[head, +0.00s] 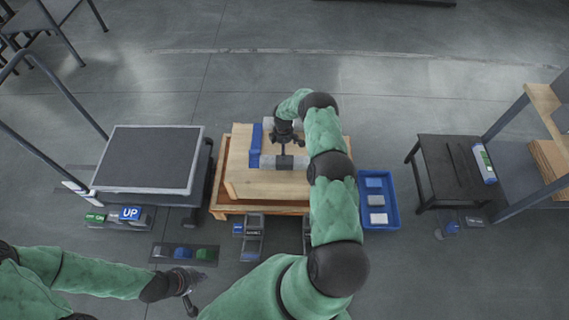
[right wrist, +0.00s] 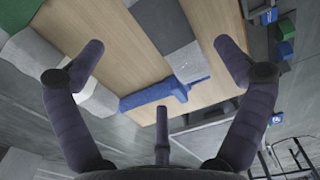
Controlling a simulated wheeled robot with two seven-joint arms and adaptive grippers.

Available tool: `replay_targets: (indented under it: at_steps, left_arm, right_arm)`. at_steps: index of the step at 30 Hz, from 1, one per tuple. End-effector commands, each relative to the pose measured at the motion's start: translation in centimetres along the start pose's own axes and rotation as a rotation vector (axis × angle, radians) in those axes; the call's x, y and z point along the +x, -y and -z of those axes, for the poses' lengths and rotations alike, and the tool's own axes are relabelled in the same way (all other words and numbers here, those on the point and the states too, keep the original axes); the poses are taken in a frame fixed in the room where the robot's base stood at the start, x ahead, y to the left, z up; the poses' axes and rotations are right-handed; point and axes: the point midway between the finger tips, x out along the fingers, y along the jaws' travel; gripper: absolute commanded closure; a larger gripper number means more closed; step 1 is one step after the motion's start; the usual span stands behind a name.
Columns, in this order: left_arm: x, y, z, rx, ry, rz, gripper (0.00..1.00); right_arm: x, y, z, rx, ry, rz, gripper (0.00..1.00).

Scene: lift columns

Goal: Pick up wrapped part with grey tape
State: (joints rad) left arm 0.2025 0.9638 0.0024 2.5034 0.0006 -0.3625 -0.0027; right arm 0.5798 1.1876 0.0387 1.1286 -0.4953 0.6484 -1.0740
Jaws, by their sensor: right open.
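My right gripper (head: 288,140) is open, reaching down over the wooden box (head: 245,183). In the right wrist view its fingers (right wrist: 160,75) are spread wide, with nothing between them. Below it lie a long blue piece (head: 255,146) and grey pieces (head: 287,162). In the right wrist view a blue piece (right wrist: 145,99) lies along the wood beside a grey strip (right wrist: 187,60). I cannot tell which of these is the wrapped part with grey tape. My left gripper (head: 188,290) hangs low at the left, small and dark, away from the box.
A blue tray (head: 395,210) with several small packages stands right of the box. A grey-topped platform (head: 145,160) stands to the left, with control panels (head: 185,253) in front. Bare floor lies behind.

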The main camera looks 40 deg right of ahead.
Motion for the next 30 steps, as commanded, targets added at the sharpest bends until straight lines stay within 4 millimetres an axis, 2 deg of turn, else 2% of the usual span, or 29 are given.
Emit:
replay_targets:
  at_steps: [1, 7, 17, 27, 30]
  left_arm:
    - [0.4, 0.1, 0.0, 0.000, 0.000, 0.000, 1.00]
    - [1.5, 0.6, 0.1, 0.000, 0.000, 0.000, 1.00]
    - [2.2, 0.8, 0.1, 0.000, 0.000, 0.000, 1.00]
    - [4.6, 1.6, 0.2, 0.000, 0.000, 0.000, 1.00]
    - [4.8, 1.7, 0.2, 0.000, 0.000, 0.000, 1.00]
  right_arm:
    - [1.0, 0.1, -0.1, -0.003, 0.002, 0.004, 0.00]
    - [4.0, 0.1, -0.1, -0.001, 0.001, 0.003, 0.00]
    - [5.8, 0.0, -0.1, 0.001, 0.000, 0.001, 0.00]
    - [10.1, -0.3, -0.5, 0.000, 0.000, 0.002, 0.00]
    - [10.6, -0.3, -0.4, 0.000, 0.000, 0.001, 0.00]
